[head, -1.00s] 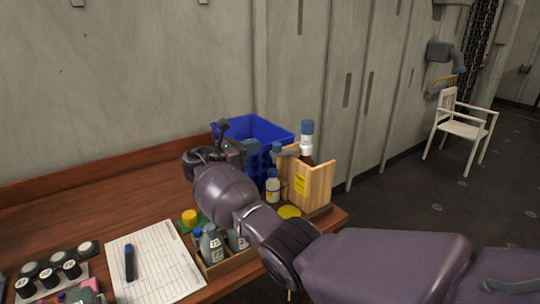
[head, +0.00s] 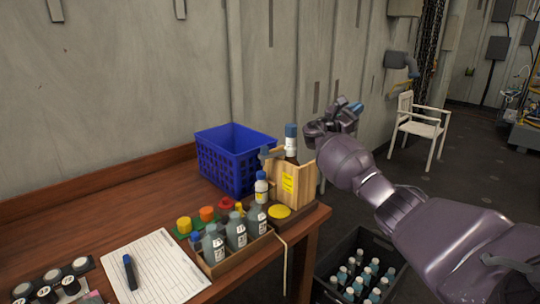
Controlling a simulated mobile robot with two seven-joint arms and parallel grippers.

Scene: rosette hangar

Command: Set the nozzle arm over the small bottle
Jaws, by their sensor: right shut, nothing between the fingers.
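The small bottle (head: 261,190), white with a blue cap and a yellow label, stands upright at the front left of a wooden box (head: 292,184). A tall dark bottle with a blue cap (head: 291,131) rises from the box. The grey nozzle arm (head: 271,153) sticks out to the left from the box; its end appears just above the small bottle's cap. I cannot tell from this angle whether it is exactly over it. My right gripper (head: 350,107) is shut and empty, raised to the right of the box and apart from it. My left gripper is not in view.
A blue basket (head: 235,158) stands behind. A wooden tray (head: 238,259) of grey bottles and several coloured caps (head: 207,214) are in front. A paper sheet (head: 155,267) with a marker lies left. A black crate (head: 362,253) of bottles is on the floor, beyond the table's right edge.

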